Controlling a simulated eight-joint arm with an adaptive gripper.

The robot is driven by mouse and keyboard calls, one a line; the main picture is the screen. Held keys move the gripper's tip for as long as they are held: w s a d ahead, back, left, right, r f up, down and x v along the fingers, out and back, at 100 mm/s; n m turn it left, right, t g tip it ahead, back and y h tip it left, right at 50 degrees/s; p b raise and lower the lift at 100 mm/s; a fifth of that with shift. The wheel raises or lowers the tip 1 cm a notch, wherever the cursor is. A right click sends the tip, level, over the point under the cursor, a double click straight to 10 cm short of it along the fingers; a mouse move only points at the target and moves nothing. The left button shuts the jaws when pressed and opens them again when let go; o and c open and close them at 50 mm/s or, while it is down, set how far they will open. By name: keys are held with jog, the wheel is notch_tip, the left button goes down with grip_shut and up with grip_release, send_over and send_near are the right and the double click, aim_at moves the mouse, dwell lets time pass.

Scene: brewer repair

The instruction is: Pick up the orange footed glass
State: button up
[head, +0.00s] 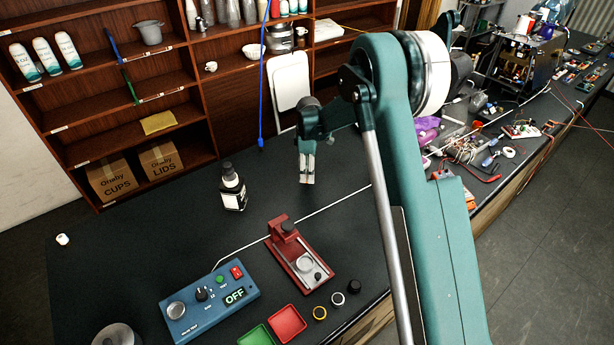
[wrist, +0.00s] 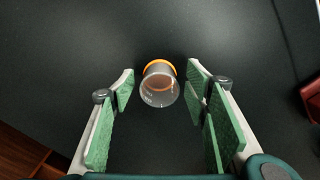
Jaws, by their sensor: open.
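The orange footed glass (wrist: 160,92) is a small clear cup with an orange ring at its far edge, on the dark tabletop in the wrist view. My gripper (wrist: 160,78) is open, its green-padded fingers apart on either side of the glass, with a visible gap on both sides. In the head view my gripper (head: 307,178) points down over the back of the table. I cannot make out the glass there.
A black bottle (head: 233,188) stands to the left of my gripper. A red press-like stand (head: 300,258) and a blue control box (head: 208,300) reading OFF are nearer the front. Shelves (head: 150,100) rise behind the table. Dark table around the glass is clear.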

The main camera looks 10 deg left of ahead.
jog(key=shift+c, duration=0.3)
jog(key=c, duration=0.9)
jog(key=shift+r+b, duration=0.5)
jog(key=shift+r, duration=4.5)
